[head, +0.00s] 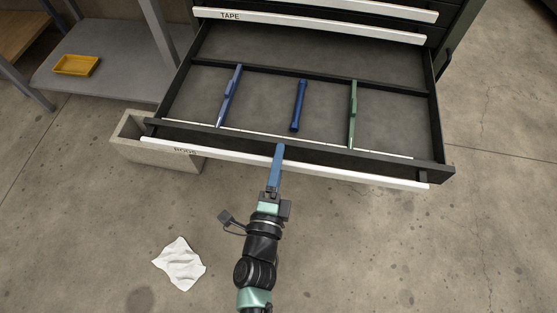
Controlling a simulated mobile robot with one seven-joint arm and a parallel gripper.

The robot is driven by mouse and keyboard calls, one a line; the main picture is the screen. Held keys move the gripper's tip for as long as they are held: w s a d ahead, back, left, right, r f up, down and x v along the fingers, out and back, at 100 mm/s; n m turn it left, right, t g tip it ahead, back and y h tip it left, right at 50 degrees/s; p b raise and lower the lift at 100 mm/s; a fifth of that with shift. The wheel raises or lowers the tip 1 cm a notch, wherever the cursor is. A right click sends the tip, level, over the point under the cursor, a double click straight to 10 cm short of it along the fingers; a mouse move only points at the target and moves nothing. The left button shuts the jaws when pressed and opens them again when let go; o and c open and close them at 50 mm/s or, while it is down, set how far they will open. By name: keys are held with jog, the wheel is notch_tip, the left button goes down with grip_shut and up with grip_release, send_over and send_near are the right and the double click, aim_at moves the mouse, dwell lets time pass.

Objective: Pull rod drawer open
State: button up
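The rod drawer (300,170), labelled RODS on its white front strip, is pulled well out of the dark cabinet. Two blue rods (230,96) (298,105) and a green rod (353,115) lie inside it, spaced apart. My gripper (279,149) reaches up from below in the head view, and its blue fingers overlap the middle of the drawer's front strip. The fingers show as one narrow bar, so I cannot tell whether they grip the strip or only touch it.
The TAPE drawer (310,25) above is shut. A concrete box (150,155) stands under the drawer's left end. A yellow tray (76,65) sits on a grey shelf at the left. A white cloth (180,263) lies on the floor; the floor to the right is clear.

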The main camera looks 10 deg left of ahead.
jog(key=shift+s, duration=0.1)
jog(key=s, duration=1.2)
jog(key=shift+s+p, duration=0.4)
jog(key=shift+p, duration=0.05)
